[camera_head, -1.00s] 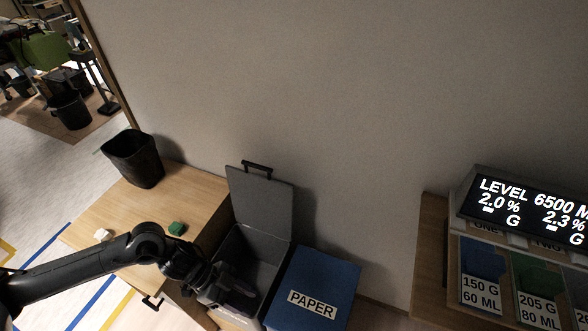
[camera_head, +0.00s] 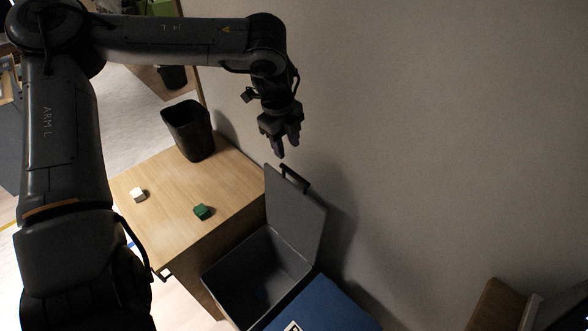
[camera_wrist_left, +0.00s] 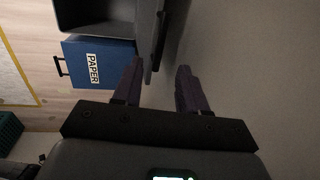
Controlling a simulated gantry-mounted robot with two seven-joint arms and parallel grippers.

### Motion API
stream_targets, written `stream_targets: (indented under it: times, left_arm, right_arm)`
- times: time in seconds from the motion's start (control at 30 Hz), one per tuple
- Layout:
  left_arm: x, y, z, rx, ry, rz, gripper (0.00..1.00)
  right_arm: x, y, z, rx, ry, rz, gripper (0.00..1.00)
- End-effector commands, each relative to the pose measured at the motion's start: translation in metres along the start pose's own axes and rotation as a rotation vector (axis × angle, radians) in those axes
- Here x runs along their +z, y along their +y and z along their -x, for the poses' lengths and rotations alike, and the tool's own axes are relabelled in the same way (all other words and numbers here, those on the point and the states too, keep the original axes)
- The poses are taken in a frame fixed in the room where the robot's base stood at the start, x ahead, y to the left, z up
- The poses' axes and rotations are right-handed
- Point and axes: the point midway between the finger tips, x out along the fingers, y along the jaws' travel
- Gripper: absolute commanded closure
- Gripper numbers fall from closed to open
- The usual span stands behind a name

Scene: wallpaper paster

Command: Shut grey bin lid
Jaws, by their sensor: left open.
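The grey bin (camera_head: 236,284) stands beside the wooden cabinet, with its grey lid (camera_head: 297,214) raised upright near the wall. The lid's black handle (camera_head: 294,179) is at its top edge. My left gripper (camera_head: 286,148) is open and empty, fingers pointing down, just above the handle in the head view. In the left wrist view, the open fingers (camera_wrist_left: 158,85) show with the lid edge (camera_wrist_left: 158,40) near the left finger; I cannot tell whether they touch. My right gripper is not in view.
A blue bin (camera_head: 322,306) labelled PAPER (camera_wrist_left: 93,68) stands right beside the grey bin. The wooden cabinet top (camera_head: 165,190) holds a black wastebasket (camera_head: 190,130), a green block (camera_head: 202,212) and a white block (camera_head: 138,195). The wall (camera_head: 420,130) is close behind the lid.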

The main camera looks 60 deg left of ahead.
Motion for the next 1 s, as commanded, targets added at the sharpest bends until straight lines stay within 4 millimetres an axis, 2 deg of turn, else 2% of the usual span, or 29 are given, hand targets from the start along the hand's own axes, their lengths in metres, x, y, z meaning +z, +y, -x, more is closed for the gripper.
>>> stream_targets:
  times: [0.4, 0.6, 0.8, 1.0]
  left_arm:
    - [0.0, 0.002, -0.065, 0.006, 0.004, 0.002, 0.58]
    - [-0.001, 0.001, -0.089, 0.003, 0.004, 0.002, 0.58]
    - [-0.001, 0.001, -0.101, 0.001, 0.004, 0.001, 0.58]
    - [-0.001, 0.0, -0.102, 0.0, 0.004, 0.001, 0.58]
  right_arm:
    - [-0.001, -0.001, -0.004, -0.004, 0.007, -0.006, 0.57]
    - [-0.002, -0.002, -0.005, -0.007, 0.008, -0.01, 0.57]
    - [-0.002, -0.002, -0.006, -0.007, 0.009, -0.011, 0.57]
    - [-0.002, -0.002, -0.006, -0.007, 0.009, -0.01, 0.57]
